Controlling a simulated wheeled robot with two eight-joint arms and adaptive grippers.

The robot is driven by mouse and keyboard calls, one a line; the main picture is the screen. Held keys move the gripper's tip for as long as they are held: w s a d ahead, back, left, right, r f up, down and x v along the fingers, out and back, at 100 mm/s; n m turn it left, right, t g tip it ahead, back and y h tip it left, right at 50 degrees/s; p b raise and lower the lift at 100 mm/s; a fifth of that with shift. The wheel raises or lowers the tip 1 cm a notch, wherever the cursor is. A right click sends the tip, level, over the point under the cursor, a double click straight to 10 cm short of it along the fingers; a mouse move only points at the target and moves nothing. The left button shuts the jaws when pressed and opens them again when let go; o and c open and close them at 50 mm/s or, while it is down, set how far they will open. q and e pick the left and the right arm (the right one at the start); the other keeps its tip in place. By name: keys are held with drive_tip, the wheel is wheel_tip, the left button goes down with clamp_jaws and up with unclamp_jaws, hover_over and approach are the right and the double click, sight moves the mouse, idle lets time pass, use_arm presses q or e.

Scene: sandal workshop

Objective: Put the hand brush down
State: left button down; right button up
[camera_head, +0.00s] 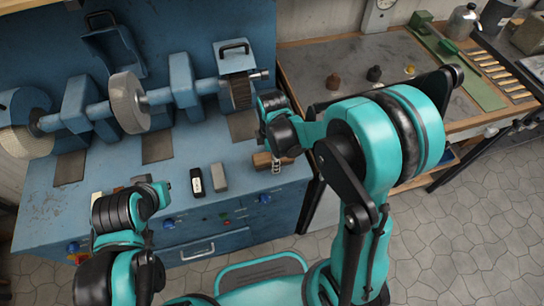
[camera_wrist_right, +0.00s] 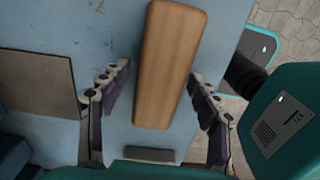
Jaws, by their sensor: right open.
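The hand brush (camera_head: 262,160) lies on the blue machine bench, at its right front part. In the head view only part of its wooden body shows, beside the right gripper. In the right wrist view its long wooden back (camera_wrist_right: 170,62) lies between the fingers, with a gap on each side. My right gripper (camera_wrist_right: 160,105) is open just above the brush; its fingers also show in the head view (camera_head: 277,165). My left arm comes in at the lower left, and I cannot make out its fingers.
The blue bench (camera_head: 215,225) carries a grinder with several wheels. A black-and-white block (camera_head: 196,181) and a grey block (camera_head: 219,177) lie left of the brush. A wooden workbench (camera_head: 310,60) with tools stands at the right.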

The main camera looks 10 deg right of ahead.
drive_tip(key=r+p, duration=0.1)
drive_tip(key=r, duration=0.1)
drive_tip(key=r+p, duration=0.1)
drive_tip(key=r, duration=0.2)
drive_tip(key=r+p, duration=0.1)
drive_tip(key=r, duration=0.1)
drive_tip(key=shift+w+a+r, duration=0.1)
drive_tip(key=shift+w+r, duration=0.25)
drive_tip(key=shift+w, duration=0.05)
drive_tip(key=s+d+r+m+t, duration=0.2)
drive_tip(key=s+r+m, duration=0.3)
drive_tip(key=m, duration=0.4)
drive_tip(key=s+d+r+m+t, duration=0.3)
drive_tip(key=s+r+m+t, duration=0.2)
drive_tip(key=m, duration=0.4)
drive_tip(key=shift+s+d+r, duration=0.25)
drive_tip(key=shift+s+r, duration=0.1)
drive_tip(key=shift+s, duration=0.2)
drive_tip(key=shift+f, duration=0.15)
drive_tip(key=shift+f+b, duration=0.55)
drive_tip(key=shift+f, duration=0.05)
